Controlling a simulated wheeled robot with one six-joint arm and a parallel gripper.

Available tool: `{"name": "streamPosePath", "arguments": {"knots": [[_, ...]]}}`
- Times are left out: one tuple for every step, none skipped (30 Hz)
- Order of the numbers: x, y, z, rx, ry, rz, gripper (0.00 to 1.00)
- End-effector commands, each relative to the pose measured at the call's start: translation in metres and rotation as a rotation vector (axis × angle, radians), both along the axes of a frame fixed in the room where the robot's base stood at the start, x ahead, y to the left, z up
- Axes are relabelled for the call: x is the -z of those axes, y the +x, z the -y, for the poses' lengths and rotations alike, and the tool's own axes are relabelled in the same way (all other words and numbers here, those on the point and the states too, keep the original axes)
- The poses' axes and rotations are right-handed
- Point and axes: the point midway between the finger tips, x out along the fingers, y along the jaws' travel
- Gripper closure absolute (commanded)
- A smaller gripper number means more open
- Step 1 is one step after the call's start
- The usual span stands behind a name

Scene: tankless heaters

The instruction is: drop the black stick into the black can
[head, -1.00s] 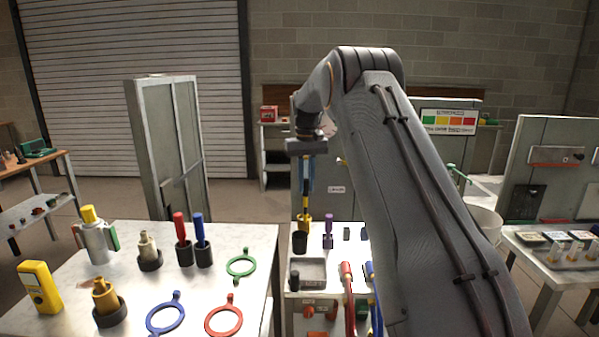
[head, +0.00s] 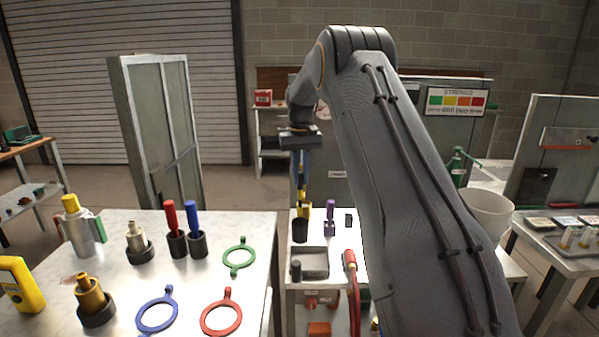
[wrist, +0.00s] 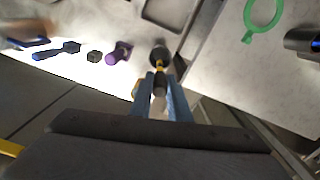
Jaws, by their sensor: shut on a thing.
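My gripper (head: 302,182) points down over the small table and is shut on a slim stick (wrist: 159,88), which shows between its blue fingers in the wrist view. The stick's upper part looks greyish-dark, and yellow shows at its lower end (head: 305,211). The black can (head: 300,231) stands upright directly below the gripper; it also shows in the wrist view (wrist: 159,52). The yellow end is at the can's mouth. I cannot tell whether it is inside the rim or just above it.
A purple piece (head: 329,222) stands close to the right of the can. A small black block (head: 348,220) is further right. A grey tray (head: 312,262) lies in front. The left table (head: 195,268) holds rings, holders and a yellow meter (head: 22,283).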

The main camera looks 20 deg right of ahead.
Motion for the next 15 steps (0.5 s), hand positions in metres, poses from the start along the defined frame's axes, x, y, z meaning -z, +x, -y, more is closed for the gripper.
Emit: {"name": "streamPosePath", "arguments": {"knots": [[0.008, 0.000, -0.001, -0.001, 0.000, -0.001, 1.00], [0.011, 0.000, -0.001, -0.001, 0.000, -0.002, 1.00], [0.015, 0.000, -0.001, -0.001, 0.000, -0.002, 1.00], [0.018, 0.000, -0.001, -0.002, 0.000, -0.002, 1.00], [0.021, 0.000, -0.001, -0.002, 0.000, -0.001, 1.00], [0.026, 0.000, -0.002, -0.002, 0.000, -0.001, 1.00], [0.029, 0.000, -0.002, -0.002, 0.000, -0.001, 1.00], [0.033, 0.000, -0.002, -0.002, 0.000, -0.001, 1.00], [0.037, 0.000, -0.002, -0.002, 0.000, -0.002, 1.00], [0.040, 0.000, -0.002, -0.003, 0.000, -0.002, 1.00], [0.043, 0.000, -0.002, -0.003, 0.000, -0.002, 1.00], [0.048, 0.000, -0.002, -0.003, 0.000, -0.001, 1.00], [0.051, 0.001, -0.002, -0.003, 0.000, -0.001, 1.00], [0.054, 0.001, -0.002, -0.003, 0.000, -0.001, 1.00], [0.059, 0.000, -0.002, -0.003, 0.000, -0.002, 1.00]]}}
